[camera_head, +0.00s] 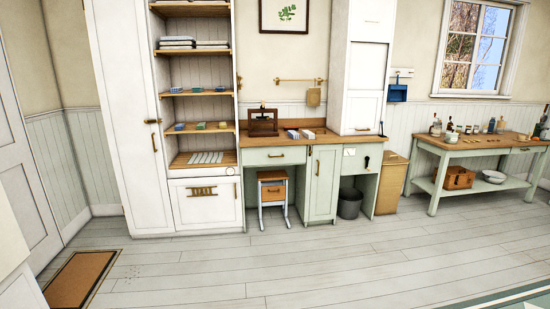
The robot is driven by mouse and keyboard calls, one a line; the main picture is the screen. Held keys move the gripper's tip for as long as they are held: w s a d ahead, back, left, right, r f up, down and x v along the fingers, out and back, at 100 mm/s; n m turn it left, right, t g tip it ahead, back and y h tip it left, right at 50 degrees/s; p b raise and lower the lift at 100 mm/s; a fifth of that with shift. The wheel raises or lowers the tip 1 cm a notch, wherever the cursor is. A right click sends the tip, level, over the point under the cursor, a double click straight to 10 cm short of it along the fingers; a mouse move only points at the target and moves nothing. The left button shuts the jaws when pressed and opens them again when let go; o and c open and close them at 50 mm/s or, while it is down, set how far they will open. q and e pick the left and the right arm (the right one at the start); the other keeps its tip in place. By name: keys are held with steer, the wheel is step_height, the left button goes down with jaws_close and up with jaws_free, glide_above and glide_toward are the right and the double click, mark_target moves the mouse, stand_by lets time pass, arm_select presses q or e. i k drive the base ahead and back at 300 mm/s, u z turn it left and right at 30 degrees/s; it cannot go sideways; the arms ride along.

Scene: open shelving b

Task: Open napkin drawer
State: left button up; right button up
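I cannot tell which drawer is the napkin drawer; no label is readable. A pale green drawer front (273,157) with a brass handle sits under the wooden counter and looks shut. To the left, a white front with a dark handle or label plate (203,205) is shut at the bottom of the open shelving. Another green drawer front (361,161) with a small white tag and a dark knob is at the counter's right. Neither of my grippers is in view.
The open shelving (198,92) holds folded cloths and small boxes. A side table (470,152) carries bottles. A brown mat (80,280) lies left. The floor before the cabinets is clear.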

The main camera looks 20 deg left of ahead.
mark_target(256, 156)
steer(key=u, duration=0.4)
steer(key=i, duration=0.55)
steer(key=u, duration=1.1)
steer(key=i, duration=3)
steer(key=z, duration=1.55)
steer(key=i, duration=0.75)
steer(key=z, duration=0.75)
